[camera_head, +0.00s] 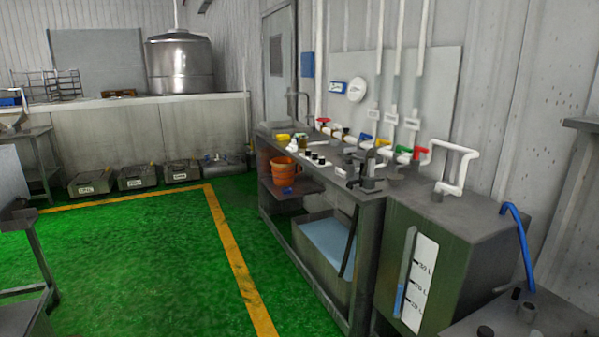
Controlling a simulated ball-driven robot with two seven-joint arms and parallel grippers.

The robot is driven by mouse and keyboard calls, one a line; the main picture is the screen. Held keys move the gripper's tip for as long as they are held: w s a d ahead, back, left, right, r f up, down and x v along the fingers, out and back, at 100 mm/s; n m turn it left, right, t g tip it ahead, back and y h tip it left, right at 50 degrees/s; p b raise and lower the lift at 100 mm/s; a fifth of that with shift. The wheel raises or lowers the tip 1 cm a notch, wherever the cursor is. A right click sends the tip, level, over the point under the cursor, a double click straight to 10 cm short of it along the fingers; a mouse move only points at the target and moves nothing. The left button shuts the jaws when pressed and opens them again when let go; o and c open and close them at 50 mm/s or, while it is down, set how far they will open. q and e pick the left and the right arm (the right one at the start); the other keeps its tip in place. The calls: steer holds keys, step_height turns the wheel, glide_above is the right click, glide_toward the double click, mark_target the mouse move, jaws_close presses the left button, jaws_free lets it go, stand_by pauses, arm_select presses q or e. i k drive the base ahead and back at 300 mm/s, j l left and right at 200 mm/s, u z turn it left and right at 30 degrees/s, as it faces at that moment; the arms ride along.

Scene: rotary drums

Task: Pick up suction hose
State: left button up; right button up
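A blue hose (523,247) is at the right. It curves over the top right edge of the dark green tank (455,265) and hangs down its right side toward a low grey surface. Neither of my grippers shows in the head view.
A grey workbench (345,200) with valves and small fittings stands left of the tank, with an orange bucket (283,172) on its shelf. A low grey surface (530,318) fills the bottom right. The green floor (150,260) is clear in the middle.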

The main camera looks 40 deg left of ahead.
mark_target(371, 177)
steer(key=u, duration=1)
steer(key=z, duration=1.05)
steer(key=u, duration=0.55)
steer(key=i+j+u, duration=0.2)
steer(key=u, duration=0.25)
steer(key=i+j+u, duration=0.2)
steer(key=u, duration=0.3)
steer(key=i+u, duration=0.25)
steer(key=u, duration=0.2)
steer(key=i, duration=2.7)
steer(key=i+j+z, duration=0.1)
steer(key=i+z, duration=0.15)
steer(key=i, duration=0.3)
steer(key=i+j+z, duration=0.3)
steer(key=i, duration=0.2)
steer(key=i+j+z, duration=0.25)
steer(key=i, duration=0.3)
